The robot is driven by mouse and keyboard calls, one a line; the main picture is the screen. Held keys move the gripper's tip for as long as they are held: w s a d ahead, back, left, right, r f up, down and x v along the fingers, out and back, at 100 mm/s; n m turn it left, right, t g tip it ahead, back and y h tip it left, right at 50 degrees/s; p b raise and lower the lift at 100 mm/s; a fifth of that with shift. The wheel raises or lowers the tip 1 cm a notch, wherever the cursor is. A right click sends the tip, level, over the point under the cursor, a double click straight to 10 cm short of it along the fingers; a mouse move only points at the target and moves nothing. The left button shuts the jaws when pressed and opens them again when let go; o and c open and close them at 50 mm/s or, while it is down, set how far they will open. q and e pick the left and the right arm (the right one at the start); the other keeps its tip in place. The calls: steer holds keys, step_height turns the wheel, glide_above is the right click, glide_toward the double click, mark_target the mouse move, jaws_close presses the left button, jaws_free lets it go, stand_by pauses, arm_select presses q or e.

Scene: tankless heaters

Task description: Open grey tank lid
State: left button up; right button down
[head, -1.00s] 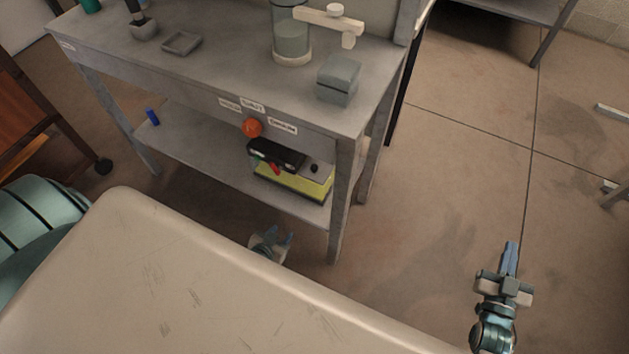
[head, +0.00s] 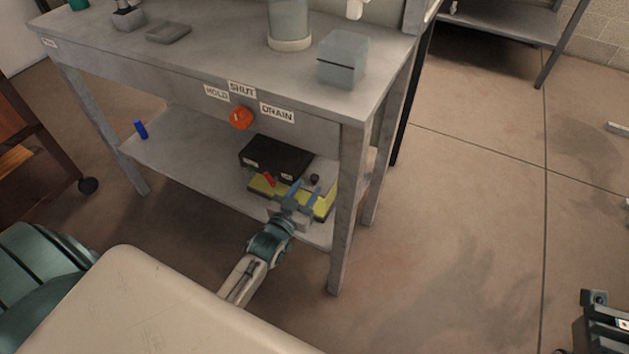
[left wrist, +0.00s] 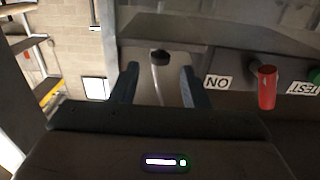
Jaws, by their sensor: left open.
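A unit on the bench's lower shelf has a grey top (head: 326,168) with a small black knob (head: 314,179). A yellow front (head: 262,187) and a black box (head: 275,158) are beside it. I cannot tell for sure whether this grey part is the tank lid. My left gripper (head: 304,188) is open in front of the unit. In the left wrist view, the black knob (left wrist: 161,57) on a pale stem shows between the open fingers (left wrist: 160,72); contact is not visible. Part of my right gripper (head: 600,318) shows at the lower right edge; its jaws are unclear.
The grey bench (head: 200,62) overhangs the shelf, with a leg (head: 347,220) right of my left gripper. A grey box (head: 342,60) stands on top. An orange knob (head: 241,118) is on the bench front. A red lever (left wrist: 267,88) is right of the left fingers.

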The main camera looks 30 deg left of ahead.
mark_target(313, 180)
arm_select(q)
steer(key=w+p, duration=0.1)
steer(key=w, duration=0.3)
steer(key=shift+r, duration=0.1)
steer(key=shift+w, duration=0.65)
steer(key=shift+c, duration=0.4)
jaws_close()
